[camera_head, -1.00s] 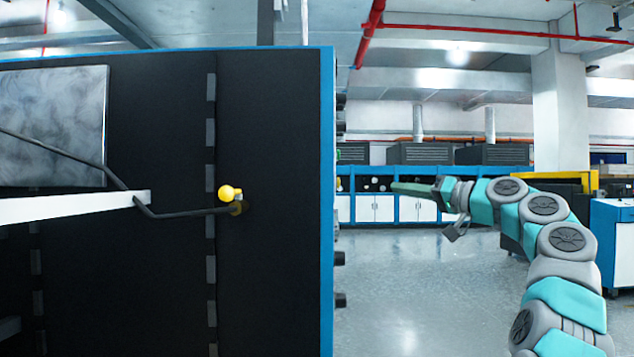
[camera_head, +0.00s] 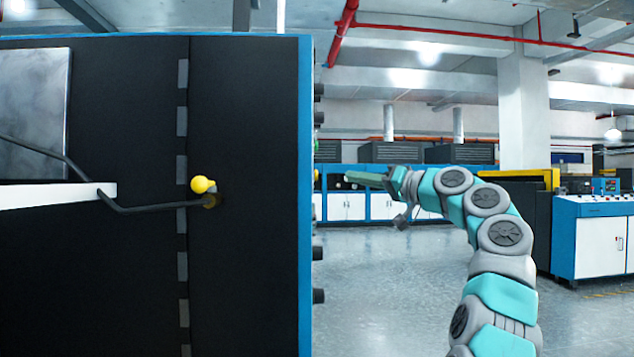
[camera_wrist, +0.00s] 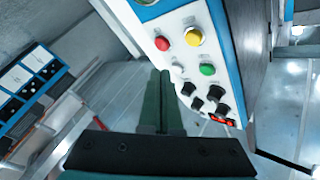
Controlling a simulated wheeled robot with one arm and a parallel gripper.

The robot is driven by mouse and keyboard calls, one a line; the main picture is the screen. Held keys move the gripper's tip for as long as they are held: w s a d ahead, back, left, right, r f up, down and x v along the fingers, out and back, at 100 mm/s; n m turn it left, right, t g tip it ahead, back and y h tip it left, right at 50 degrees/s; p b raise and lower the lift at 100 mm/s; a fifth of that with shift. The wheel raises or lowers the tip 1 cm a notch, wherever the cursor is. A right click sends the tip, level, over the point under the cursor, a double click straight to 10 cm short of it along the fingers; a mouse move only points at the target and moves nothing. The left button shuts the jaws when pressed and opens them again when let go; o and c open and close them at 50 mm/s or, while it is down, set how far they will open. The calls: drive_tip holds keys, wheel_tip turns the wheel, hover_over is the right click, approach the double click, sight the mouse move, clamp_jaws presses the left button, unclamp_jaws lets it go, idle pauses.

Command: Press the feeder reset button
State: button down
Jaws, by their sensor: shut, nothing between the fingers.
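In the wrist view a white control panel (camera_wrist: 178,22) with a blue edge carries a red button (camera_wrist: 162,43), a yellow button (camera_wrist: 193,36), a green button (camera_wrist: 207,69) and several black knobs (camera_wrist: 216,93). I cannot read any label, so I cannot tell which is the feeder reset button. My gripper (camera_wrist: 159,73) is shut and empty, its green fingers together, and its tips show just beside the panel's edge below the red button. In the head view my gripper (camera_head: 347,180) is right of the machine's blue edge, apart from it. The panel's face is hidden there; only knobs show in profile.
The large black machine side (camera_head: 247,110) fills the left, with a yellow ball-ended lever (camera_head: 203,185) on it. Open grey floor (camera_head: 385,290) lies right of the machine. A blue and white cabinet (camera_head: 590,240) stands at the far right.

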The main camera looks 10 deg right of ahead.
sight(315, 175)
drive_tip(key=shift+a+b, duration=0.95)
drive_tip(key=shift+a, duration=1.55)
drive_tip(key=shift+a, duration=0.15)
drive_tip(key=shift+a, duration=0.25)
drive_tip(key=shift+a+b, duration=0.35)
drive_tip(key=shift+a, duration=0.15)
idle(0.9)
drive_tip(key=shift+d+p, duration=0.3)
drive_tip(key=shift+d, duration=0.5)
drive_tip(key=shift+d, duration=0.15)
